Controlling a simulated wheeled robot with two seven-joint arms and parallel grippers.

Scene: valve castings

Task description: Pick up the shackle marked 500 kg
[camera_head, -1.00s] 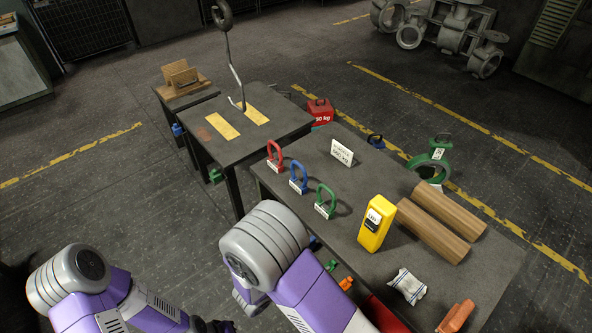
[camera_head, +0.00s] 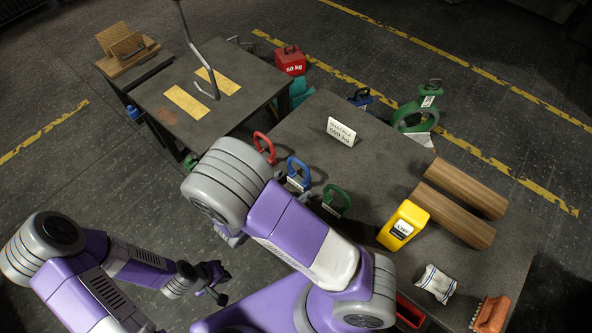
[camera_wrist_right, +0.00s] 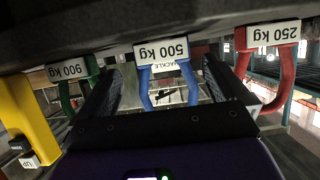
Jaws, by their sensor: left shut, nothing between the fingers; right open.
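The blue shackle (camera_head: 299,164) stands on the table between a red one (camera_head: 271,144) and a green one (camera_head: 345,197). In the right wrist view, which is upside down, the blue shackle (camera_wrist_right: 144,88) carries the label 500 kg; the red one (camera_wrist_right: 286,82) reads 250 kg and the green one (camera_wrist_right: 64,97) 900 kg. My right gripper (camera_wrist_right: 162,70) is open, its fingers on either side of the blue shackle, not closed on it. My left gripper (camera_head: 218,288) is shut and empty, low at the left, away from the shackles.
A sign (camera_head: 341,131) reading 500 kg stands behind the shackles. A yellow box (camera_head: 403,226), wooden rods (camera_head: 455,215), a white packet (camera_head: 436,283) and an orange item (camera_head: 491,314) lie to the right. A second table (camera_head: 160,95) stands to the left.

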